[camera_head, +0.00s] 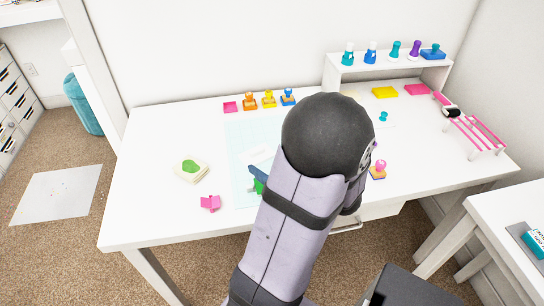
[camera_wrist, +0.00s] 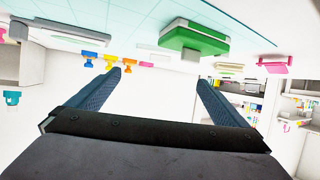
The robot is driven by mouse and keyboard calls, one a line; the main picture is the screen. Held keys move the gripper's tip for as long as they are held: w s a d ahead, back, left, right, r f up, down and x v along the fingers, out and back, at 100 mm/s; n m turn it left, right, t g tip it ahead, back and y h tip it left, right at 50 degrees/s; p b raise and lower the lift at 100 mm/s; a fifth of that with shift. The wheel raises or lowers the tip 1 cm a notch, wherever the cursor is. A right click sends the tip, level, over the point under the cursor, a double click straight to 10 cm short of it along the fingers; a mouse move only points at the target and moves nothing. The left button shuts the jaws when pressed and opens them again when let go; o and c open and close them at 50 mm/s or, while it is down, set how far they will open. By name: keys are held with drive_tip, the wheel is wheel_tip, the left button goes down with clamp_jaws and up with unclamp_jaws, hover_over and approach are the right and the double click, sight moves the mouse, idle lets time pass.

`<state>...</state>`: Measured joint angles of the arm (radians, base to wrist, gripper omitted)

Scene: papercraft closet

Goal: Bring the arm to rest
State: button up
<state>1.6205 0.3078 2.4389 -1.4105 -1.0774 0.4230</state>
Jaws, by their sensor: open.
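My gripper shows in the wrist view (camera_wrist: 160,77) with its two dark blue fingers spread wide and nothing between them. In the head view my arm hides most of the gripper; one dark blue finger (camera_head: 256,172) shows at the arm's left side, over the pale blue mat (camera_head: 240,135). A green item (camera_head: 259,187) shows just below that finger in the head view. In the wrist view, which looks upside down, a green block with a pale base (camera_wrist: 195,39) is beyond the fingers and appears apart from them.
A cream block with a green patch (camera_head: 192,171) and a pink item (camera_head: 210,203) lie left of the mat. Small stamps (camera_head: 269,98) line the back edge. A white shelf (camera_head: 390,68) carries bottles; a pink rack (camera_head: 475,133) stands right.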

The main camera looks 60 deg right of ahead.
drive_tip(key=shift+s, duration=0.1)
idle(0.4)
